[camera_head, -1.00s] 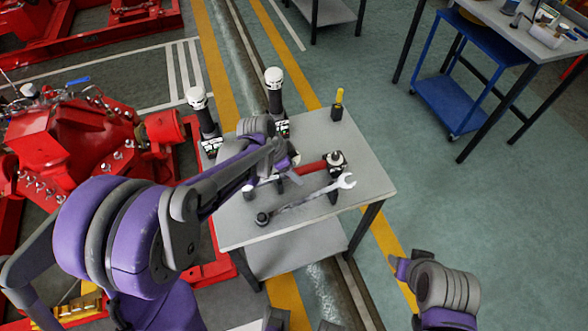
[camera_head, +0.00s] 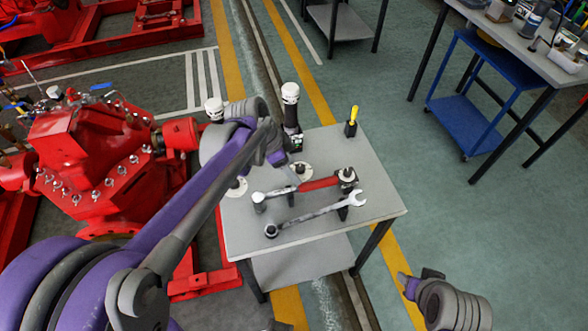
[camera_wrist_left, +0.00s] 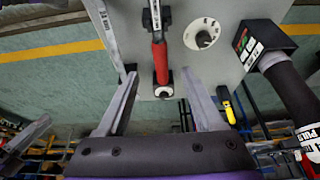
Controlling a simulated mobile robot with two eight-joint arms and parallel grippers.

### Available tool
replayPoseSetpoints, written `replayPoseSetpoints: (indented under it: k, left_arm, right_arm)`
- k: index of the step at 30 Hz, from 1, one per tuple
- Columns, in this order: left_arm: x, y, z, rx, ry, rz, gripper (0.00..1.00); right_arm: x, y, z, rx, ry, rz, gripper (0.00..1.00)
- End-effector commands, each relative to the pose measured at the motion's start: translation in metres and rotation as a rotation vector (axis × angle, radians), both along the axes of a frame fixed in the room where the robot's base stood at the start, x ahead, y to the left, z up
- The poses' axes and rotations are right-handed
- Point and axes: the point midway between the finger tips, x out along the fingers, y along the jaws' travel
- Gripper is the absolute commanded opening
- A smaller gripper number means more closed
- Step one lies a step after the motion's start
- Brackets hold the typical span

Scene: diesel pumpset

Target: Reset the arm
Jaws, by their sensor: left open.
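My left arm reaches in from the lower left in the head view, over the left part of the grey work table (camera_head: 325,231). A steel wrench (camera_head: 318,214) lies on holders along the table's front. My right gripper is not in view; only part of my right arm shows at lower right.
A yellow-handled tool (camera_head: 353,114) stands in a black holder at the back. Red pump machinery (camera_head: 90,150) is left. A blue cart (camera_head: 470,105) stands right, with clear green floor between.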

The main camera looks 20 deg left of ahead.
Motion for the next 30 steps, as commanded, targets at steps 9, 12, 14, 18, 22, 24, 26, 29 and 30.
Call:
replayPoseSetpoints:
  k: [9,12,14,18,22,24,26,29,30]
  left_arm:
    - [0.0,0.0,0.0,0.0,0.0,0.0,0.68]
    - [0.0,0.0,0.0,0.0,0.0,0.001,0.68]
    - [-0.003,0.0,0.0,0.002,0.002,0.013,0.68]
    - [-0.028,-0.002,0.005,0.018,0.016,0.124,0.68]
    - [-0.07,-0.002,0.008,0.04,0.024,0.331,0.68]
    - [-0.095,-0.001,0.006,0.044,0.018,0.456,0.68]
    - [-0.114,0.001,0.003,0.041,0.008,0.562,0.68]
    - [-0.143,0.005,-0.004,0.027,-0.013,0.718,0.68]
    - [-0.152,0.006,-0.008,0.019,-0.023,0.771,0.68]
  right_arm:
    - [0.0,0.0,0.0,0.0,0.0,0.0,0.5]
    - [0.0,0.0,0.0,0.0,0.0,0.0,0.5]
    - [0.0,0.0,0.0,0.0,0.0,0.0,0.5]
    - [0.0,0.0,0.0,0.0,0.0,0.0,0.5]
    - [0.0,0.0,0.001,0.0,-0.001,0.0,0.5]
    - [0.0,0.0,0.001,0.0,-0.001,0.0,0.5]
    - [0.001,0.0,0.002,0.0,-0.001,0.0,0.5]
    - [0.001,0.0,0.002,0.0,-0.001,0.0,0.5]
    - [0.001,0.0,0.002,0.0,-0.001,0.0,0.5]
